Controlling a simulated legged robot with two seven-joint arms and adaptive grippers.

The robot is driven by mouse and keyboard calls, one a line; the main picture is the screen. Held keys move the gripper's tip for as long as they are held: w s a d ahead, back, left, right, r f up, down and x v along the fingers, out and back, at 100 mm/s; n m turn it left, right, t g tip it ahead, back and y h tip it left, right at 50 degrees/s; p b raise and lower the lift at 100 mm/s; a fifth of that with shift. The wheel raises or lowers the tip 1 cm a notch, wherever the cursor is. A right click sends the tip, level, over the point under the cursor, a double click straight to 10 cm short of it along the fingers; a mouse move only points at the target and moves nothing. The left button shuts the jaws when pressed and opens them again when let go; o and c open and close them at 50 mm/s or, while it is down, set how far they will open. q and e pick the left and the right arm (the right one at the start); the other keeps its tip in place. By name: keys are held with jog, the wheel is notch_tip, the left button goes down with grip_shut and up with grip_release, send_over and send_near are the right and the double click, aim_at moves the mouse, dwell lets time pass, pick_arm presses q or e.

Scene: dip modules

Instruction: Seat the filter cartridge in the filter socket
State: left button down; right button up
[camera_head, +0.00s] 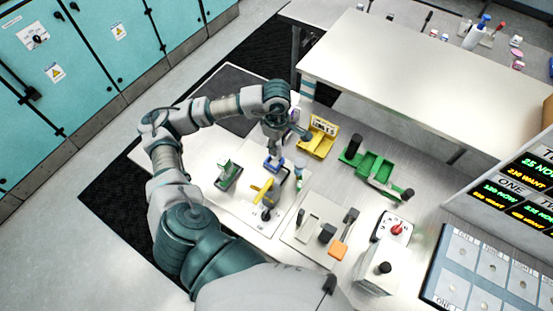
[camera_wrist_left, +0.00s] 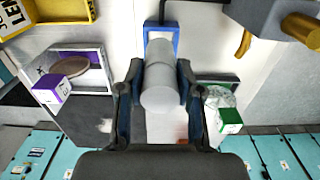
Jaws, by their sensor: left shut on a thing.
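A pale grey-white cylinder, which looks like the filter cartridge (camera_wrist_left: 158,88), is between the two dark fingers of my left gripper (camera_wrist_left: 158,105) in the left wrist view. The fingers are shut on its sides. A blue U-shaped frame, perhaps the filter socket (camera_wrist_left: 177,38), stands right behind the cylinder. In the head view my left gripper (camera_head: 275,148) points down just above the blue frame (camera_head: 272,165). The cartridge is hidden there by the gripper. I cannot tell whether it touches the frame or sits in it. My right gripper is not in view.
A green bracket (camera_head: 228,176) stands left of the blue frame, and a yellow handle (camera_head: 262,190) in front. A yellow holder (camera_head: 318,138) and a green tray (camera_head: 375,170) lie to the right. In the wrist view, a purple-and-white block (camera_wrist_left: 62,90) and a green-and-white block (camera_wrist_left: 229,118) flank the gripper.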

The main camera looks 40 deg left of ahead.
pick_arm(q)
jog(key=f, duration=0.3)
jog(key=a+f, duration=0.1)
jog(key=f, duration=0.2)
jog(key=shift+s+a+f, duration=0.1)
jog(key=shift+a+f, duration=0.1)
jog(key=shift+f, duration=0.2)
jog(key=shift+d, duration=0.35)
jog(key=shift+f, duration=0.1)
jog(key=c, duration=1)
grip_release()
jog(key=shift+o, duration=1.3)
jog(key=shift+a, duration=0.2)
notch_tip(320, 180, up, 12)
jog(key=shift+r, duration=0.15)
